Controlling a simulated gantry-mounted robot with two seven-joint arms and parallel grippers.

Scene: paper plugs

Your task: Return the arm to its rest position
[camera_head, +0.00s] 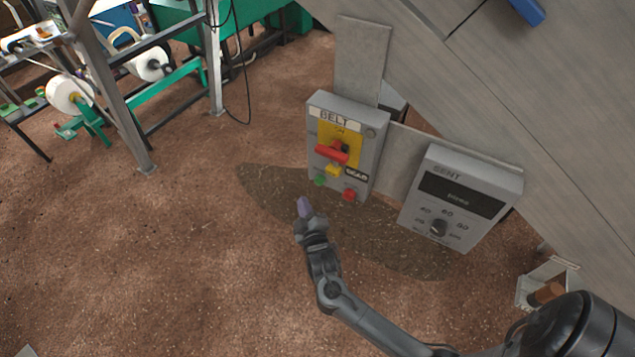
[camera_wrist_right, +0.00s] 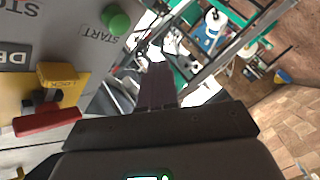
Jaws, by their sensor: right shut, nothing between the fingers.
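My right arm comes in from the lower right in the head view. Its gripper (camera_head: 304,206) is shut and empty, in front of and just below the grey BELT control box (camera_head: 375,150). In the right wrist view, the shut fingers (camera_wrist_right: 158,85) point past the side of that box, apart from it. The box shows a green START button (camera_wrist_right: 116,20), a red switch handle (camera_wrist_right: 48,121) and a yellow lock piece (camera_wrist_right: 62,75). My left gripper is not in view.
A second grey box (camera_head: 480,160) with a display and a dial (camera_head: 437,228) stands right of the BELT box. Green-framed machinery with white rolls (camera_head: 70,94) is at the upper left. A small stand (camera_head: 533,284) is at the lower right. The brown floor at left is clear.

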